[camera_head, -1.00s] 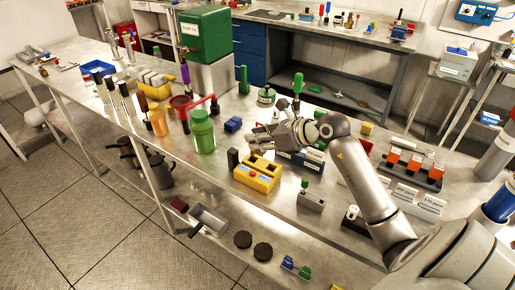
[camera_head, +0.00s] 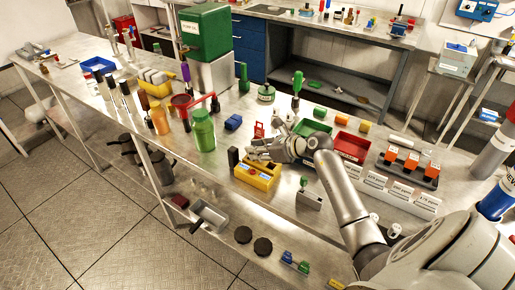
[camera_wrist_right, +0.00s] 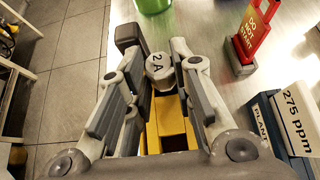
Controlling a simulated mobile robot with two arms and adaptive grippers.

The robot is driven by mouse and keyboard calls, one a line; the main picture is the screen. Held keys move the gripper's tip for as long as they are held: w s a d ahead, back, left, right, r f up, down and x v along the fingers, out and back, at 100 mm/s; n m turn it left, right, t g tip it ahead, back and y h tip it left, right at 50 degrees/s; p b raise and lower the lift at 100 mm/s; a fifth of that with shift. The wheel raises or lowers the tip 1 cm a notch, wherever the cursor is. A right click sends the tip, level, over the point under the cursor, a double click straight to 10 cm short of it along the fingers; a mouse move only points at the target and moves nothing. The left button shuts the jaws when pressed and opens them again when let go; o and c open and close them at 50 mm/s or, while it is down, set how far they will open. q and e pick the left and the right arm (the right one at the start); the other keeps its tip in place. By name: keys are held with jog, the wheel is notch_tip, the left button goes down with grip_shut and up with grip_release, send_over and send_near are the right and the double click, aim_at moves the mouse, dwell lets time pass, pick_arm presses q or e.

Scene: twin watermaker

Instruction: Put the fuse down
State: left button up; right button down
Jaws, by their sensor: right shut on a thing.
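The fuse (camera_wrist_right: 162,66), a pale cylinder marked "2 A", shows in the right wrist view between the fingertips of my right gripper (camera_wrist_right: 160,75). The gripper is shut on it. I cannot tell whether the fuse touches the block. In the head view the fuse is too small to make out. My left gripper is not in view.
A red "do not start" sign (camera_wrist_right: 254,32) stands to the right. Green (camera_head: 313,128) and red (camera_head: 352,145) trays, ppm-labelled boxes (camera_head: 400,193) and a green bottle (camera_head: 203,132) are nearby.

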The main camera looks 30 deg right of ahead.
jog(key=c, duration=1.3)
grip_release()
jog(key=shift+f, duration=0.1)
jog(key=shift+o, duration=0.2)
jog(key=shift+s+d+r, duration=0.15)
jog(key=shift+s+r, duration=0.05)
jog(key=shift+s, duration=0.05)
jog(key=b+v, duration=0.2)
jog(key=v, duration=0.9)
jog(key=shift+s, duration=0.25)
jog(key=shift+r, duration=0.15)
